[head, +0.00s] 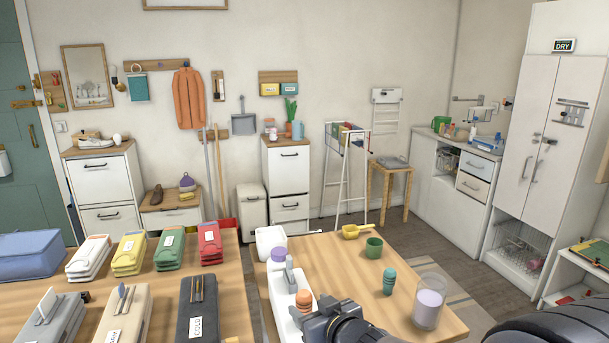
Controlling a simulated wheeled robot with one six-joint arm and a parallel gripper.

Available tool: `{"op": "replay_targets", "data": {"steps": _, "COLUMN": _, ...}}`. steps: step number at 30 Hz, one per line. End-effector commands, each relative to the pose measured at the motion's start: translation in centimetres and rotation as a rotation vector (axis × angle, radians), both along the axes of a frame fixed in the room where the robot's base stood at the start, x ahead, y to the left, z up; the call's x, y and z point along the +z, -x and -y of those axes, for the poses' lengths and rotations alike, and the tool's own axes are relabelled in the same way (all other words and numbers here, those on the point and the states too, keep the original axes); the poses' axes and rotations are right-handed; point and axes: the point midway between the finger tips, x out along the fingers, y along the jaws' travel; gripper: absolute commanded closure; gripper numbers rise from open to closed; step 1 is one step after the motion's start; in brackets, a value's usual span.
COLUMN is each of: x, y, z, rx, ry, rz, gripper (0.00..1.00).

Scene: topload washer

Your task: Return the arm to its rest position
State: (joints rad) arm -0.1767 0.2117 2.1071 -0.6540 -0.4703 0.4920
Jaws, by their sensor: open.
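My gripper (322,318) shows at the bottom middle of the head view, dark grey and black. It is open, over the near part of the right wooden table (335,262). A thick black part of my own arm fills the bottom right corner. An orange ribbed item (304,300) and a white long container (287,310) stand right beside the gripper in the picture. I cannot tell whether they touch it. I see nothing held, though the lower part of the gripper is cut off by the frame edge.
A glass jar (429,302), a teal ribbed item (389,281), a green cup (374,247) and a yellow scoop (354,231) stand on the right table. The left table (232,283) carries folded stacks. A tall white cabinet (540,125) stands at right. Floor shows beyond the tables.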

Motion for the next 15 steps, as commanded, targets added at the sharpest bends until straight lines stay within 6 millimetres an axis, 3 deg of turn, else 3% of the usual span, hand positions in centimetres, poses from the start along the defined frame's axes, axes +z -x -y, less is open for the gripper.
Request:
{"op": "replay_targets", "data": {"steps": 7, "x": -1.6, "y": -3.5, "z": -1.8, "rx": 0.000, "ry": -0.001, "rz": -0.003, "gripper": 0.41}}
{"op": "replay_targets", "data": {"steps": 9, "x": 0.0, "y": -3.5, "z": -1.8, "rx": -0.001, "ry": -0.001, "rz": 0.001, "gripper": 0.41}}
{"op": "replay_targets", "data": {"steps": 15, "x": 2.3, "y": -3.5, "z": -1.8, "rx": -0.001, "ry": 0.000, "rz": 0.000, "gripper": 0.41}}
